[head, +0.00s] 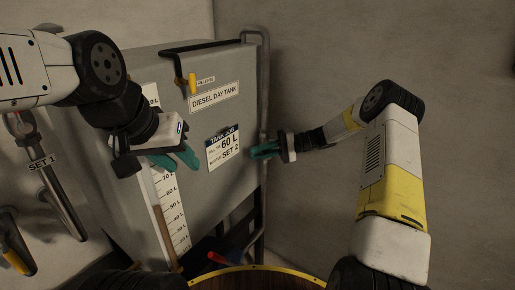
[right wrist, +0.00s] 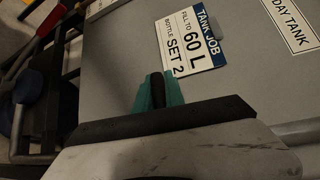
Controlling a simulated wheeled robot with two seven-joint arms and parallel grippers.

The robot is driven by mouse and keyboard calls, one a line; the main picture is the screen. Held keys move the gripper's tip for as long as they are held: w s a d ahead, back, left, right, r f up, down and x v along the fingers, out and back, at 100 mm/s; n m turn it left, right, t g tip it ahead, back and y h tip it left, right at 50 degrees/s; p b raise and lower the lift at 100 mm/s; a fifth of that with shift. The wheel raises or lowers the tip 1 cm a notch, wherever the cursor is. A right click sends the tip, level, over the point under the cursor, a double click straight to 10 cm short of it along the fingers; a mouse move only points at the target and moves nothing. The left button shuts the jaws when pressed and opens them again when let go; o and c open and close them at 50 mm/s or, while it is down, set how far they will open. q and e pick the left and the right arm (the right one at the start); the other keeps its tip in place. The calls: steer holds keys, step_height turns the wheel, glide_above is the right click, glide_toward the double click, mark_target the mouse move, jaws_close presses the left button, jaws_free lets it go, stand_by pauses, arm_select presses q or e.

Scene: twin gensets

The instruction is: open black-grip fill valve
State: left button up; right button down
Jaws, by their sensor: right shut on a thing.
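My right gripper (head: 264,151) is at the right edge of the grey diesel day tank, beside the grey pipe (head: 264,90). In the right wrist view its green fingers (right wrist: 158,90) are closed around a black grip (right wrist: 157,88), which looks like the fill valve's handle. The valve body is hidden behind the gripper. My left gripper (head: 175,159) is in front of the tank near the level scale, with its teal fingers apart and nothing seen between them.
The tank front (head: 215,75) carries a job card (head: 222,148) reading 60 L, SET 2. A level scale (head: 172,215) shows a brown column. A yellow-grip lever (head: 192,83) is near the top. A red handle (head: 219,258) is low down. Bare wall lies right.

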steer(key=shift+r, duration=0.1)
stand_by(0.4)
steer(key=shift+w+d+r+m+y, duration=0.15)
steer(key=shift+w+r+m+y, duration=0.05)
steer(key=shift+r+m+y, duration=0.7)
steer(key=shift+w+d+r+m+y, duration=0.15)
steer(key=shift+r+m+y, duration=0.6)
steer(key=shift+m, duration=0.2)
steer(key=shift+w+d+r+m+y, duration=0.15)
steer(key=shift+w+r+m+y, duration=0.05)
steer(key=shift+r+m+y, duration=0.65)
steer(key=shift+f, duration=0.1)
steer(key=c, duration=1.4)
jaws_free()
steer(key=v, duration=0.7)
steer(key=shift+d, duration=0.4)
steer(key=shift+f, duration=0.15)
steer(key=shift+c, duration=0.3)
